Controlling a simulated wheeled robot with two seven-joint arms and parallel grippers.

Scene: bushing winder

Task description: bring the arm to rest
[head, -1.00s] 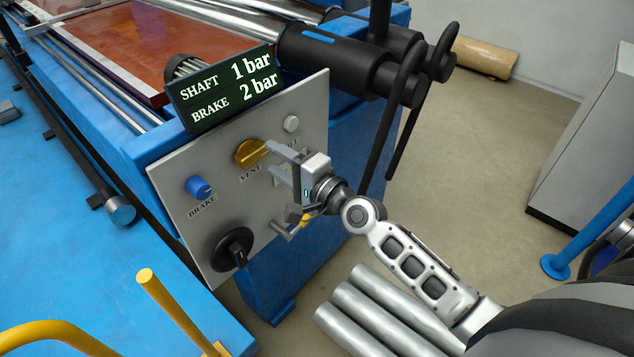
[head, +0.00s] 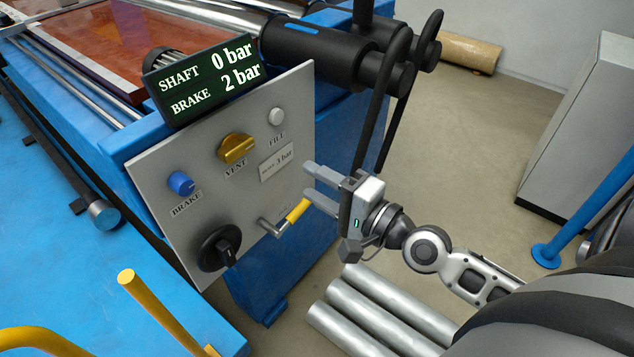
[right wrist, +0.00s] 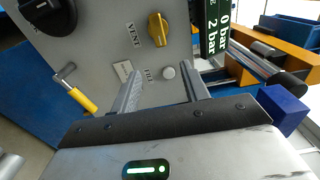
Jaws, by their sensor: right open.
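My right gripper (head: 308,183) is open and empty, in front of and to the right of the grey control panel (head: 160,213). In the right wrist view its two fingers (right wrist: 165,90) point at the panel with nothing between them. The panel carries the yellow VENT knob (head: 237,148), the blue BRAKE knob (head: 180,183), the white FILL button (head: 276,116) and a black rotary knob (head: 219,248). The gripper looks apart from all of these. The display (head: 203,79) reads SHAFT 0 bar, BRAKE 2 bar. My left gripper does not show.
A yellow-handled crank lever (head: 297,211) sticks out just beside the gripper's lower finger. Black curved bars (head: 384,95) hang behind it. Metal tubes (head: 380,314) lie below my right arm. A grey cabinet (head: 585,130) stands at the right, with open floor before it.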

